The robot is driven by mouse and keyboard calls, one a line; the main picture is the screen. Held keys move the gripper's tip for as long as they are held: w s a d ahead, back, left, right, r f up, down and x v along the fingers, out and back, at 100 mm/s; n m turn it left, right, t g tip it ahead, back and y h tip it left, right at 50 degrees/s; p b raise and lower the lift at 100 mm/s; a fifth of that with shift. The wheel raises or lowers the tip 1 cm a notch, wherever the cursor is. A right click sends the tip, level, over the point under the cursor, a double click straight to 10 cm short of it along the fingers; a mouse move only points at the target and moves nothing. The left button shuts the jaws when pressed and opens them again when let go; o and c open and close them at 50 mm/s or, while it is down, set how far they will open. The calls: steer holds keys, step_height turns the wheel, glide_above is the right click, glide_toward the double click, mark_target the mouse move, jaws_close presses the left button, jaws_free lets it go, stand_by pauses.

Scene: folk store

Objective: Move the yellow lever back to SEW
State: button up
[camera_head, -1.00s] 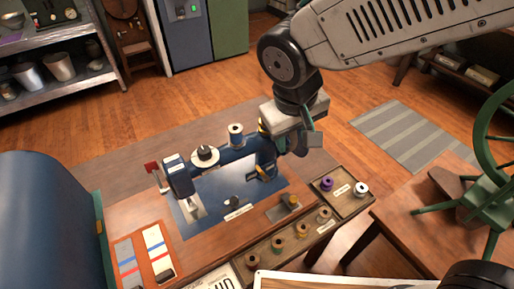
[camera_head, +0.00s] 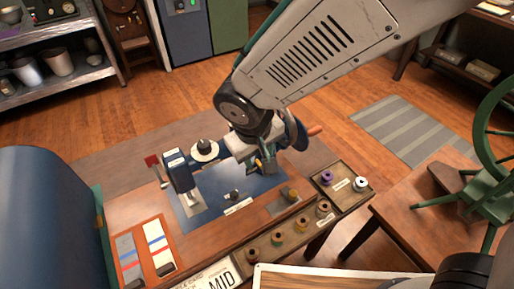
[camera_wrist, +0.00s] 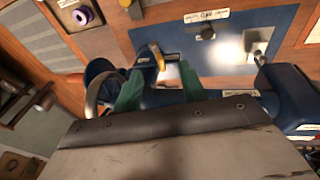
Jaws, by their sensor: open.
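The yellow lever (camera_head: 258,163) is on the right part of the blue sewing machine in the head view, partly hidden by my gripper. In the wrist view the yellow lever (camera_wrist: 157,56) stands just beyond the green fingertips, about midway between them. My gripper (camera_wrist: 160,82) is open, with nothing between its fingers. In the head view my gripper (camera_head: 263,165) is over the right end of the machine, close to the lever. I cannot tell whether it touches the lever. No SEW mark is readable.
The machine's handwheel (camera_head: 296,134), with an orange handle, is right beside my gripper. The machine's head (camera_head: 180,172) stands to the left. A tray of thread spools (camera_head: 290,244) runs along the table's front. A small black knob (camera_head: 234,196) is on the blue bed plate.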

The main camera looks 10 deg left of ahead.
mark_target(260, 165)
steer(key=shift+x, duration=1.8)
steer(key=shift+w+f, duration=0.1)
steer(key=shift+f, duration=0.2)
steer(key=shift+d, duration=0.1)
steer(key=shift+w+d+f, duration=0.25)
steer(key=shift+w+d, duration=0.55)
steer(key=shift+d, duration=0.25)
steer(key=shift+w+d+f, duration=0.25)
steer(key=shift+w+d, duration=0.55)
steer(key=shift+d, duration=0.3)
steer(key=shift+a+r, duration=0.1)
steer(key=shift+r, duration=0.05)
steer(key=shift+s+a+r, duration=0.15)
steer(key=shift+a+r, duration=0.1)
steer(key=shift+r, duration=0.1)
